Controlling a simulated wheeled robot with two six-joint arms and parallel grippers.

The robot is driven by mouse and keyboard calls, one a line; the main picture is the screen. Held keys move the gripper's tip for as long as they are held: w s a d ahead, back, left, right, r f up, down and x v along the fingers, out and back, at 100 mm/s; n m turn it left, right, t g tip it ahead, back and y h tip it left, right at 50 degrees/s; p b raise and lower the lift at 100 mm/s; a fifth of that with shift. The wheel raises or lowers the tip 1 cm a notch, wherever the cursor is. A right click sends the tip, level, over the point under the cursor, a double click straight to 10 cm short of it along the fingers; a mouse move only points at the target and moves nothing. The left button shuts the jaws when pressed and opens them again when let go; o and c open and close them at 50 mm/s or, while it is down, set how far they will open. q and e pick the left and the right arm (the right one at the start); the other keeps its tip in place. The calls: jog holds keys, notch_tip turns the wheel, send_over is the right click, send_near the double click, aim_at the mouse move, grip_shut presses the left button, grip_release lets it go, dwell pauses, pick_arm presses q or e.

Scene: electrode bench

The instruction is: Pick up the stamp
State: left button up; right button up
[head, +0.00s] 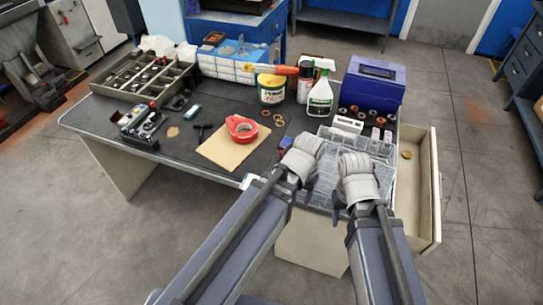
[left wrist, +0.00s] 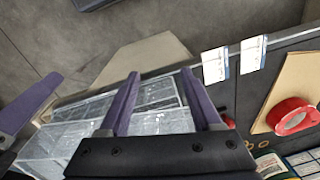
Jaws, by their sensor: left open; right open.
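I cannot tell for sure which object is the stamp. Several small upright pieces with brown or dark tops (head: 375,119) stand at the right end of the bench; they are too small to identify. A dark T-shaped piece (head: 201,129) lies left of the cardboard. My left gripper (head: 309,150) is over the clear divided boxes (head: 355,143) near the bench's front edge. In the left wrist view its fingers (left wrist: 161,88) are spread and empty, with the clear boxes (left wrist: 70,140) behind them. My right gripper (head: 356,172) is beside it on the right, open, with nothing visible in it.
Red tape (head: 242,128) lies on cardboard (head: 222,153). A white tub (head: 271,89), a spray bottle (head: 320,98) and a blue-purple case (head: 372,83) stand behind. A drawer (head: 424,180) juts out at right. The bench's front left is mostly clear.

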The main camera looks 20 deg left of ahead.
aim_at(282, 153)
pick_arm(q)
jog(key=w+a, duration=0.2)
jog(key=w+a+f+n+t, duration=0.1)
jog(key=w+a, duration=0.2)
jog(key=w+a+n+b, duration=0.1)
jog(key=w+a, duration=0.1)
jog(key=a, duration=0.1)
jog(key=shift+w+a+f+h, duration=0.15)
jog(key=shift+w+f+h, duration=0.05)
jog(key=shift+h, duration=0.2)
jog(key=w+a+r+t, duration=0.2)
jog(key=w+a+t, duration=0.1)
jog(key=w, duration=0.8)
jog(key=shift+m, duration=0.4)
jog(key=b+x, duration=0.4)
jog(key=x, duration=0.1)
jog(key=s+b+x, duration=0.1)
jog(key=b+x, duration=0.1)
jog(key=b, duration=0.1)
jog(key=shift+w+d+f, duration=0.1)
jog(key=shift+d+f, duration=0.2)
jog(key=shift+f, duration=0.2)
jog(key=shift+w+f+b, duration=0.2)
jog(key=shift+f+b, duration=0.15)
jog(key=shift+b, duration=0.05)
jog(key=shift+r, duration=0.1)
grip_shut()
